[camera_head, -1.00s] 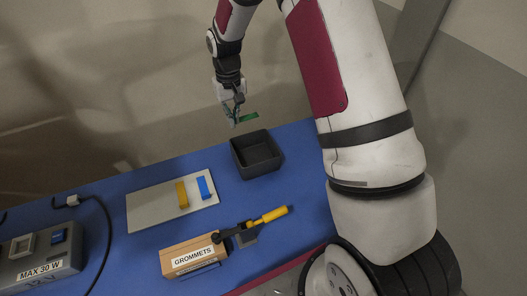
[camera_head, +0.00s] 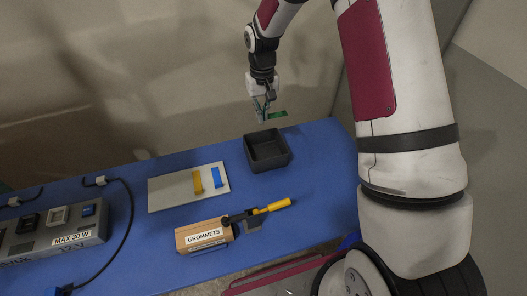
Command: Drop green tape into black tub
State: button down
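The green tape (camera_head: 278,115) is a small flat green piece at the fingertips of my gripper (camera_head: 264,112). My gripper points down and is shut on it, holding it in the air above the back edge of the black tub. The black tub (camera_head: 287,151) is a square open box standing on the blue table. Its visible inside looks empty. The gap in height between the tape and the tub's rim is hard to judge from this view.
A light grey plate (camera_head: 170,193) with a yellow block (camera_head: 197,181) and a blue block (camera_head: 217,177) lies left of the tub. A grommets box (camera_head: 204,237), a yellow-handled clamp (camera_head: 272,207) and a grey console (camera_head: 55,238) sit nearer. The table's right end (camera_head: 335,185) is clear.

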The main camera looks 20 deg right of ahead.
jog(key=s+f+b, duration=0.2)
jog(key=s+f, duration=0.1)
jog(key=f, duration=0.5)
jog(key=shift+a+f, duration=0.2)
jog(key=shift+a, duration=0.1)
jog(key=shift+s, duration=0.1)
jog(key=c, duration=1.7)
grip_release()
jog(key=shift+r, duration=0.1)
notch_tip(320, 180, up, 12)
jog(key=shift+f, duration=0.1)
